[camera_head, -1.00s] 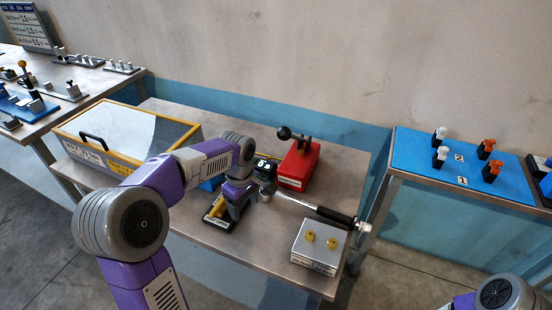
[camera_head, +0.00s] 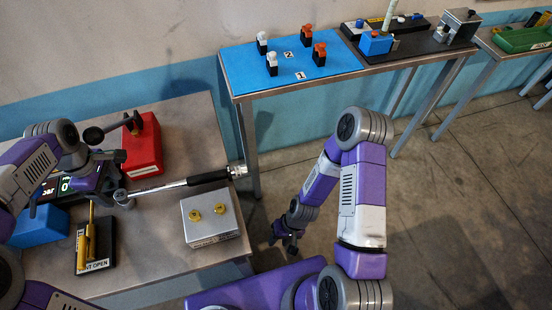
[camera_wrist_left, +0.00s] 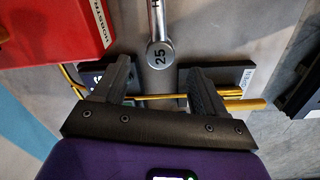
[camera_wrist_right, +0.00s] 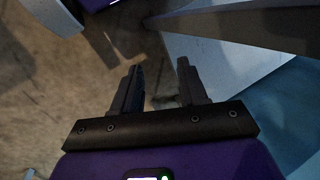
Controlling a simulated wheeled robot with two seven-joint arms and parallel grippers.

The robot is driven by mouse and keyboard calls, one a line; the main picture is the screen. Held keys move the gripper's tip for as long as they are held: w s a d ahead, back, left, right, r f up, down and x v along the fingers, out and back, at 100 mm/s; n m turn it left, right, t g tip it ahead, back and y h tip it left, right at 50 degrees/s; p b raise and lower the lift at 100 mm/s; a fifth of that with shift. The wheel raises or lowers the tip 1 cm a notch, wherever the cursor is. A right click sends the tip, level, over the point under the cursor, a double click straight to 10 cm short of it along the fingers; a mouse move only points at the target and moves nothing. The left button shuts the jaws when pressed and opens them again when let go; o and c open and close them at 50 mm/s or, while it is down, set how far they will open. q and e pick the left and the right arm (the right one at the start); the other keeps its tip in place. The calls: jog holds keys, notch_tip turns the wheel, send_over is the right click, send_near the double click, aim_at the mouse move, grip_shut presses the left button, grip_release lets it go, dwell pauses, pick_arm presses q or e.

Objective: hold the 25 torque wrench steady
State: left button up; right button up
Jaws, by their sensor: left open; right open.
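The torque wrench (camera_head: 208,178) has a bright shaft, a black handle and a round head. It reaches across the metal bench, its handle end at the bench's right edge. In the left wrist view its head (camera_wrist_left: 160,55) is marked 25. My left gripper (camera_head: 113,184) is open at the head end. In its wrist view the head lies between and just beyond the fingertips (camera_wrist_left: 157,75), with gaps on both sides. My right gripper (camera_head: 288,243) is open and empty, pointing down over the floor right of the bench. Its fingers (camera_wrist_right: 160,72) show nothing between them.
A red block (camera_head: 143,150) with a black lever stands behind the wrench. A silver box (camera_head: 212,225) with yellow knobs sits in front of it. A black plate (camera_head: 97,262) marked OPEN holds a yellow handle. A blue-topped table (camera_head: 285,85) with white and orange pieces stands behind.

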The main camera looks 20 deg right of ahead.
aim_at(118, 195)
pick_arm(q)
jog(key=shift+f, duration=0.25)
jog(key=shift+w+f, duration=0.1)
jog(key=shift+f, duration=3.45)
pick_arm(e)
jog(key=w+d+r+n+y, duration=0.3)
jog(key=w+r+y, duration=0.4)
jog(key=r, duration=0.4)
jog(key=w+d+r+n+t+y, duration=0.1)
jog(key=w+d+r+n+y, duration=0.2)
jog(key=w+r+y, duration=0.4)
jog(key=shift+w+r+n+y, duration=0.3)
jog(key=shift+w+r+n, duration=0.8)
jog(key=shift+r, duration=0.95)
jog(key=shift+w, duration=0.15)
pick_arm(q)
grip_shut()
